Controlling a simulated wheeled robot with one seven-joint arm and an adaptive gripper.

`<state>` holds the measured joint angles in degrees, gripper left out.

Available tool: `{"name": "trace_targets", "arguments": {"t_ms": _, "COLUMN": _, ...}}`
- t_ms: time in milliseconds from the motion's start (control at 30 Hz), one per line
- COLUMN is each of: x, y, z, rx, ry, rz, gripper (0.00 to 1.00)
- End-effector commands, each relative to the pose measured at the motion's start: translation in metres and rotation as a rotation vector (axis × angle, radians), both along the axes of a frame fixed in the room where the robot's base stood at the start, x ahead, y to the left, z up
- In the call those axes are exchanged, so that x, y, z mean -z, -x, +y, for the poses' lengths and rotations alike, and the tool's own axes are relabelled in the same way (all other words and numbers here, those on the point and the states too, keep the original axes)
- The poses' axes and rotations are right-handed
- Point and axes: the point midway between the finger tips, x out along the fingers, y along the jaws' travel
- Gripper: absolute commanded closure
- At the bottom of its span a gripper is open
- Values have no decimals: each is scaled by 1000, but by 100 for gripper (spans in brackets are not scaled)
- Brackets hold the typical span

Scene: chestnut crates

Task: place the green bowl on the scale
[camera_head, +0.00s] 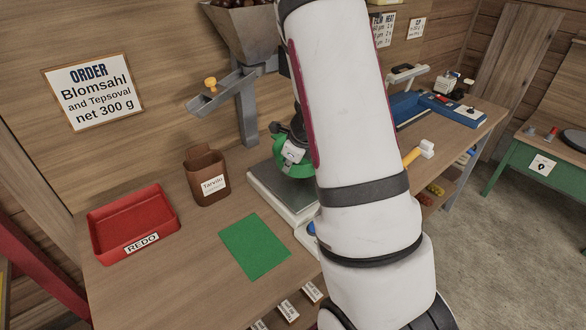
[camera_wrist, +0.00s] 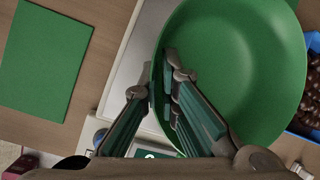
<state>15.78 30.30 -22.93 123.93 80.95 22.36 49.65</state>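The green bowl (camera_wrist: 235,60) fills the upper right of the wrist view and looks empty. In the head view the bowl (camera_head: 297,170) is partly hidden behind my arm, over the back of the scale (camera_head: 282,200). Whether it touches the plate is not clear. The scale's pale plate (camera_wrist: 130,65) shows left of the bowl in the wrist view. My gripper (camera_wrist: 155,82) straddles the bowl's rim, one finger inside and one outside, and looks closed on it. In the head view my gripper (camera_head: 291,150) is above the scale.
A green mat (camera_head: 255,247) lies in front of the scale. A brown Tarvilo container (camera_head: 207,178) and red REDO tray (camera_head: 133,222) stand left. A metal hopper chute (camera_head: 225,92) stands behind. A blue tray (camera_head: 408,108) and yellow-handled tool (camera_head: 416,153) are right.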

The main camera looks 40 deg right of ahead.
Motion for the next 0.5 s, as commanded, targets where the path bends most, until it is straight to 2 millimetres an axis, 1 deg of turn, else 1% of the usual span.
{"name": "trace_targets", "arguments": {"t_ms": 33, "x": 1, "y": -4, "z": -5, "rx": 0, "ry": 1, "rz": 0, "gripper": 100}}
{"name": "trace_targets", "arguments": {"t_ms": 167, "x": 1, "y": -9, "z": -11, "rx": -1, "ry": 0, "rz": 0, "gripper": 100}}
{"name": "trace_targets", "arguments": {"t_ms": 267, "x": 3, "y": -14, "z": -20, "rx": 1, "ry": 1, "rz": 1, "gripper": 100}}
{"name": "trace_targets", "arguments": {"t_ms": 400, "x": 23, "y": -16, "z": -18, "rx": 4, "ry": -2, "rz": 0, "gripper": 100}}
{"name": "trace_targets", "arguments": {"t_ms": 500, "x": 32, "y": -17, "z": -18, "rx": 3, "ry": 0, "rz": -1, "gripper": 100}}
